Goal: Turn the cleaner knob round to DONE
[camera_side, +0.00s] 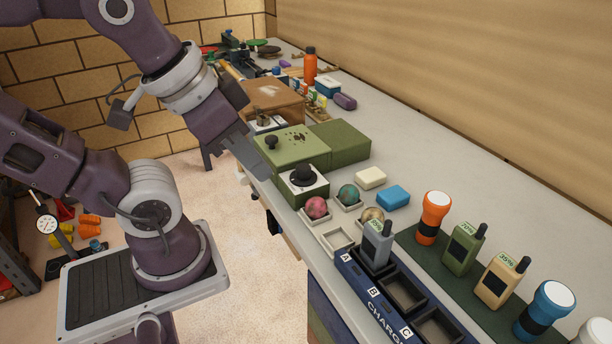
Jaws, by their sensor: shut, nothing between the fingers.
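The cleaner is a green box (290,146) at the near edge of the bench, with a lower front part. A black knob (302,174) stands on a pale plate on this lower part. Markings around the knob are too small to read, so I cannot tell where it points. My gripper (262,172) is shut and empty, tilted downward, just left of the knob and in front of the green box. It looks apart from the knob, though the depth between them is hard to judge.
Pink (316,207), green (348,194) and tan (372,216) balls sit in small trays right of the cleaner. A charger rack (352,268) with a grey radio (377,244) stands nearer. A wooden box (272,98) is behind.

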